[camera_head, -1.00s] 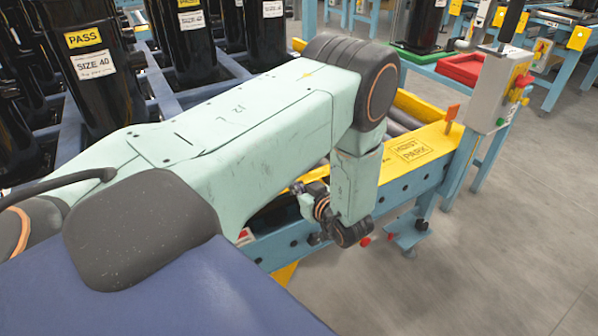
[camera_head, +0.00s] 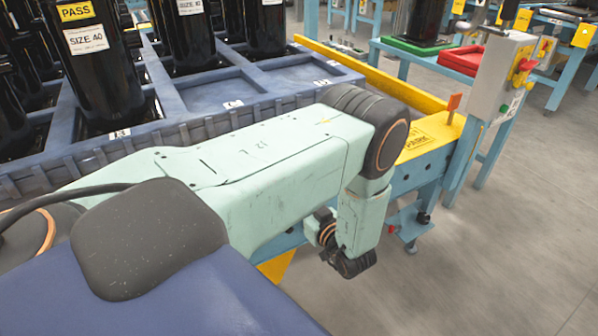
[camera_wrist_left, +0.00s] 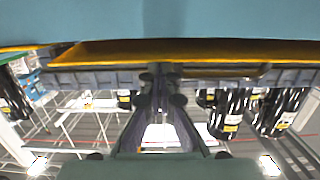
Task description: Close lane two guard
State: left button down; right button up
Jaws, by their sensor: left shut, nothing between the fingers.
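A long yellow rail (camera_head: 375,80) runs past the pallet on the lane's far side; I cannot tell whether it is the lane two guard. A yellow plate (camera_head: 420,135) marked PARK, partly covered by my arm, sits on the blue frame's end. My left arm crosses the pallet's near side, its wrist low by the frame; its fingers are hidden in the head view. In the wrist view, which looks upside down, my left gripper (camera_wrist_left: 163,72) is shut and empty, its tips near a yellow edge (camera_wrist_left: 110,52); contact is unclear. My right gripper is not in view.
A blue pallet (camera_head: 215,92) holds several black cylinders (camera_head: 100,60) and has bare cells at right. A control box (camera_head: 502,75) on a post, an orange tab (camera_head: 454,102) and a red tray (camera_head: 462,60) stand right. Grey floor (camera_head: 500,220) is clear at lower right.

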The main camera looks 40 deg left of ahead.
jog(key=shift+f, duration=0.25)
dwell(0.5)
